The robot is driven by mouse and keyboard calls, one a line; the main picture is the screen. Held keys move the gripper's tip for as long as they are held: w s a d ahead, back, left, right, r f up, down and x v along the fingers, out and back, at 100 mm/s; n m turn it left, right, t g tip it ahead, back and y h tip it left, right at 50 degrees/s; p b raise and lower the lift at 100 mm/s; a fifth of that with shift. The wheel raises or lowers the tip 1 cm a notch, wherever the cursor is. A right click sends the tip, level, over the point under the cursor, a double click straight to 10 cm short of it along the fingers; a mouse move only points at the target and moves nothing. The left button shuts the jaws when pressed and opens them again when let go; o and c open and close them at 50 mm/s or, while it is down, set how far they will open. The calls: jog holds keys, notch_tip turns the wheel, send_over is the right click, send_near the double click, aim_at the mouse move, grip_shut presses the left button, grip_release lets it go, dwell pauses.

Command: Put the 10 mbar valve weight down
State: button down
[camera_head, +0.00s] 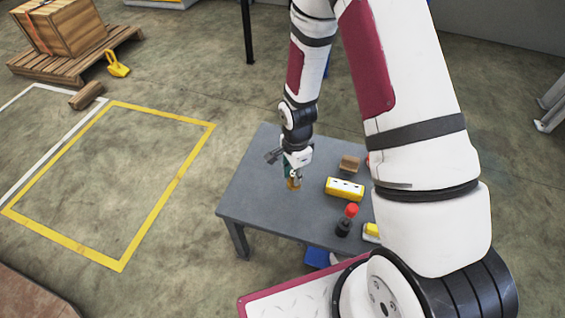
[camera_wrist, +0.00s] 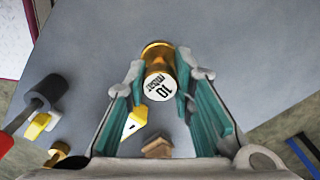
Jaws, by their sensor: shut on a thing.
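The 10 mbar valve weight (camera_wrist: 158,86) is a brass-coloured cylinder with a white end face lettered "10 mbar". My gripper (camera_wrist: 161,70) is shut on it, one finger on each side, with the labelled face toward the wrist camera. In the head view, my gripper (camera_head: 293,174) is over the left part of the grey table (camera_head: 253,190), and the weight (camera_head: 293,185) shows as a small brass piece below the fingers. I cannot tell whether its lower end touches the tabletop.
A yellow piece (camera_head: 371,231) sits by the front edge. The tabletop left of my gripper is clear.

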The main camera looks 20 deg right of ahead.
jog(key=w, duration=0.3)
jog(key=w+b, duration=0.1)
jog(key=w, duration=0.2)
jog(key=w+f, duration=0.1)
jog(key=w, duration=0.2)
jog(key=shift+a, duration=0.3)
jog(key=shift+s+f+b, duration=0.1)
jog(key=shift+f+b, duration=0.75)
jog(key=shift+f, duration=0.8)
jog(key=shift+f, duration=0.15)
jog(key=c, duration=1.4)
grip_release()
jog(key=shift+o, duration=0.2)
notch_tip(320, 180, up, 12)
jog(key=p, duration=0.3)
jog(key=shift+r, duration=0.2)
